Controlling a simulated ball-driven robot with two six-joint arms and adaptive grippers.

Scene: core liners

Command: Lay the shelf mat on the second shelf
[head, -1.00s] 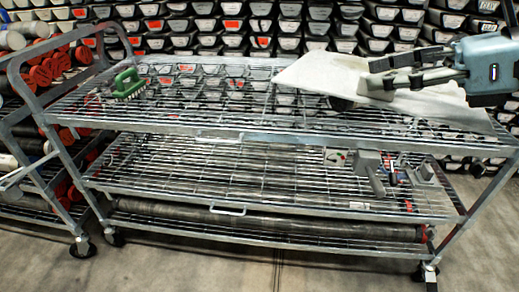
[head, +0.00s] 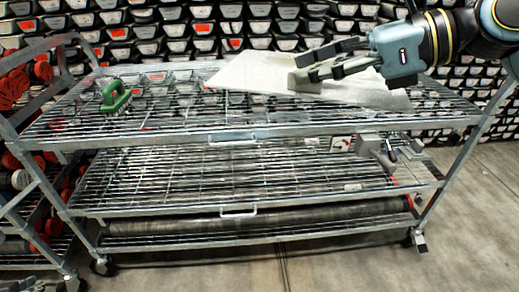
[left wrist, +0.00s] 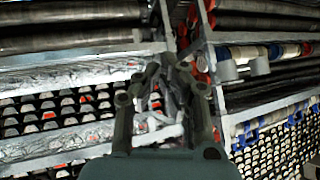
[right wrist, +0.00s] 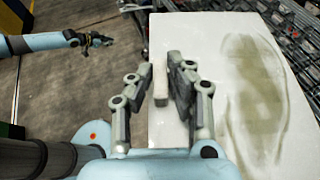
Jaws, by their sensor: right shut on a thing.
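The shelf mat (head: 255,72) is a pale, thin, stiff-looking sheet over the right half of the cart's top shelf (head: 180,128); whether it touches the wires is unclear. My right gripper (head: 303,78) is shut on a small grey block on the mat. The right wrist view shows this block (right wrist: 160,85) between the fingers, and the mat (right wrist: 215,40) with a darker oval stain. The second shelf (head: 230,175) is a wire rack below. My left gripper (left wrist: 165,85) shows in its own wrist view, blurred against clutter, its opening unclear; my left arm also shows in the right wrist view.
A green brush (head: 115,96) lies on the top shelf's left. Grey clamp-like tools (head: 378,150) and a small white card (head: 340,145) are at the second shelf's right end. The rest of that shelf looks bare. A long dark tube (head: 270,218) lies below. Another rack stands left.

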